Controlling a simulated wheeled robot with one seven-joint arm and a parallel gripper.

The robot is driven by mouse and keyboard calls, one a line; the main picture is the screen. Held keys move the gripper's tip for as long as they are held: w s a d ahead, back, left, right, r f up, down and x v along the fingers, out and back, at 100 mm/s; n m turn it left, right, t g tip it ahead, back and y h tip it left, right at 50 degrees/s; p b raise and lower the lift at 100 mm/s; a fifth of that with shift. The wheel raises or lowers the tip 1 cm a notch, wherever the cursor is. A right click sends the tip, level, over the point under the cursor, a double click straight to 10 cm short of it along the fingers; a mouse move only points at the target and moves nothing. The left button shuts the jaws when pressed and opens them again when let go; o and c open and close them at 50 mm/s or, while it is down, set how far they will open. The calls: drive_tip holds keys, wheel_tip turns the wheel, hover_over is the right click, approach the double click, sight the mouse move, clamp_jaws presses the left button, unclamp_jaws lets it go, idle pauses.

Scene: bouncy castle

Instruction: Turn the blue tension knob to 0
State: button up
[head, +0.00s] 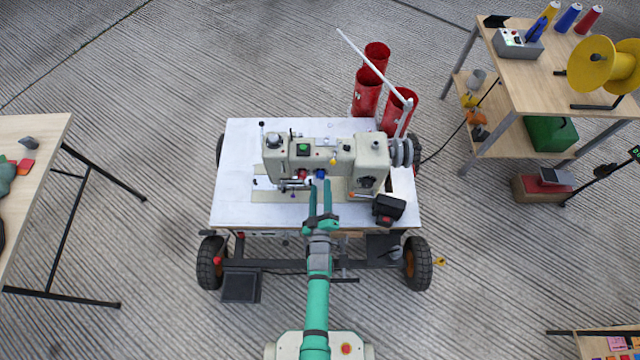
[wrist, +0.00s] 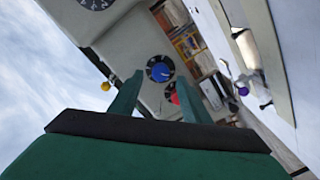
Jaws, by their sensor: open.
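The blue tension knob (head: 320,174) is on the front of a beige sewing machine (head: 345,155), beside a red knob (head: 302,174) to its left. In the wrist view the blue knob (wrist: 160,72) sits on a dark round dial with light marks, too small to read, and the red knob (wrist: 174,98) is just below it. My gripper (head: 321,186) is open and empty in front of the machine. In the wrist view its two green fingers (wrist: 155,95) point toward the machine face, with the blue knob seen between and beyond their tips. I cannot tell whether they touch it.
The machine stands on a white wheeled table (head: 235,190). A black device (head: 389,208) lies at its front right. Red cylinders (head: 376,55) stand behind. A wooden table (head: 560,75) with thread cones is at right, another table (head: 30,140) at left.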

drive_tip(key=s, duration=0.7)
drive_tip(key=shift+s, duration=0.2)
drive_tip(key=s+r+m+g, duration=0.1)
drive_tip(key=s+r+m, duration=0.3)
drive_tip(key=s, duration=0.5)
drive_tip(key=s+r+m, duration=0.1)
drive_tip(key=s+r, duration=0.5)
drive_tip(key=s, duration=0.3)
drive_tip(key=s+r+m, duration=0.2)
drive_tip(key=s+r, duration=0.2)
drive_tip(key=r, duration=0.3)
drive_tip(key=s+r+m+g, duration=0.1)
drive_tip(key=s+r+m, duration=0.1)
drive_tip(key=s+r, duration=0.3)
wheel_tip(320, 180, up, 3)
drive_tip(key=shift+r+g, duration=0.2)
drive_tip(key=shift+g, duration=0.1)
drive_tip(key=shift+w, duration=0.15)
